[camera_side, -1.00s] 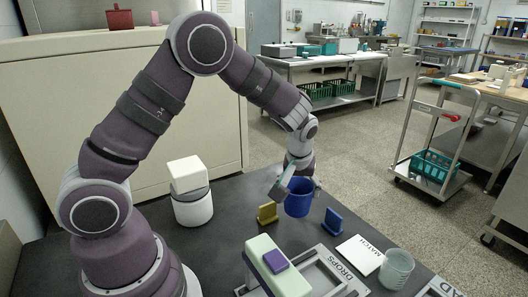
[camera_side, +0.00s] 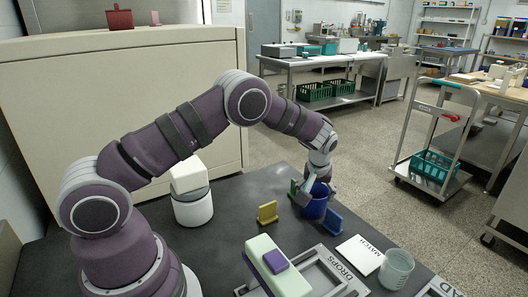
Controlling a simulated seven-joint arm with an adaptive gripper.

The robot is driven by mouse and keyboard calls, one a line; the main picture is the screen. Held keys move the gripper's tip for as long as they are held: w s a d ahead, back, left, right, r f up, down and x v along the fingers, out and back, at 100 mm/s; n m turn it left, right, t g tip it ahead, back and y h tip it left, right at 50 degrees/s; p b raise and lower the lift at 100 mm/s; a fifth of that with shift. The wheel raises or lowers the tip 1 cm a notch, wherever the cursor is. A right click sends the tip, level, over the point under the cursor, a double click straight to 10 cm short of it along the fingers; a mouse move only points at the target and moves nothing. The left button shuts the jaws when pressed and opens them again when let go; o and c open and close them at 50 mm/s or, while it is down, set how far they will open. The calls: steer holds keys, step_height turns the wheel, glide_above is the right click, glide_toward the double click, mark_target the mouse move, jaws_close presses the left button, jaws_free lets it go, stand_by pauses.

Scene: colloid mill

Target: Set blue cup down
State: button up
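The blue cup (camera_side: 317,207) is upright in the side view, on the far part of the dark table. It stands between a green marker and a blue marker. My gripper (camera_side: 315,193) points down at the cup, with its fingers around the cup's upper part, and appears shut on it. The cup's base is at or very near the table top; I cannot tell whether it touches. The blue marker (camera_side: 333,223) hides part of the cup's lower right side.
A green marker (camera_side: 293,188) stands behind the gripper and a yellow marker (camera_side: 267,212) to the left. A white card marked MATCH (camera_side: 358,254), a clear beaker (camera_side: 396,268) and a tray marked DROPS (camera_side: 325,274) lie nearer. A white-topped device (camera_side: 191,194) stands left.

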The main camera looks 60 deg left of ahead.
steer(key=o, duration=0.4)
steer(key=shift+o, duration=0.2)
steer(key=v, duration=1.2)
steer(key=s+d+r+m+t+h, duration=0.15)
steer(key=s+r+m, duration=0.25)
steer(key=s+r, duration=0.4)
steer(key=s+d+f+m+h, duration=0.1)
steer(key=s+m, duration=0.4)
steer(key=s, duration=0.5)
steer(key=shift+s+d+f+t+h, duration=0.3)
steer(key=shift+s+d+t+h, duration=0.05)
steer(key=shift+s+t, duration=0.1)
steer(key=shift+w, duration=0.1)
